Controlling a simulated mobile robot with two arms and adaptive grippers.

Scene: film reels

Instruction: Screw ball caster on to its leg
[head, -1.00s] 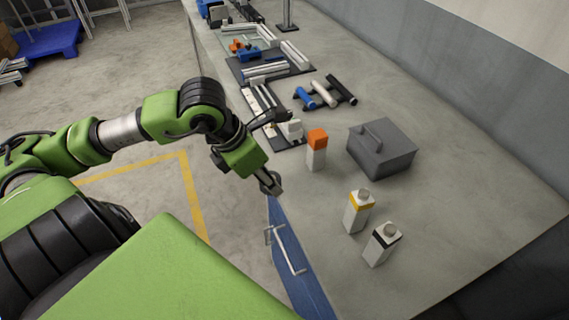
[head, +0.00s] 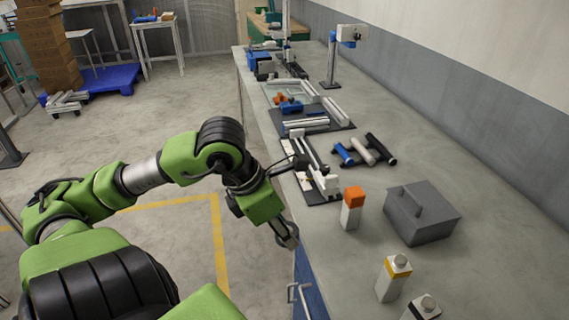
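My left arm comes in from the left, and its gripper (head: 288,236) hangs over the near edge of the bench (head: 480,230), above the floor side. Its fingers point down and are small here; I cannot tell whether they are open or shut, and I see nothing clearly held in them. I cannot make out a ball caster or its leg for certain. Light metal profiles (head: 312,160) lie on a dark mat just beyond the gripper. My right gripper is not in view.
A bottle with an orange cap (head: 352,207), a grey box with a handle (head: 422,214) and a yellow-banded bottle (head: 393,278) stand on the bench. Blue, white and black rolls (head: 364,150) lie behind them. Farther back is another mat with profiles (head: 318,122). A blue pallet (head: 100,80) is on the floor.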

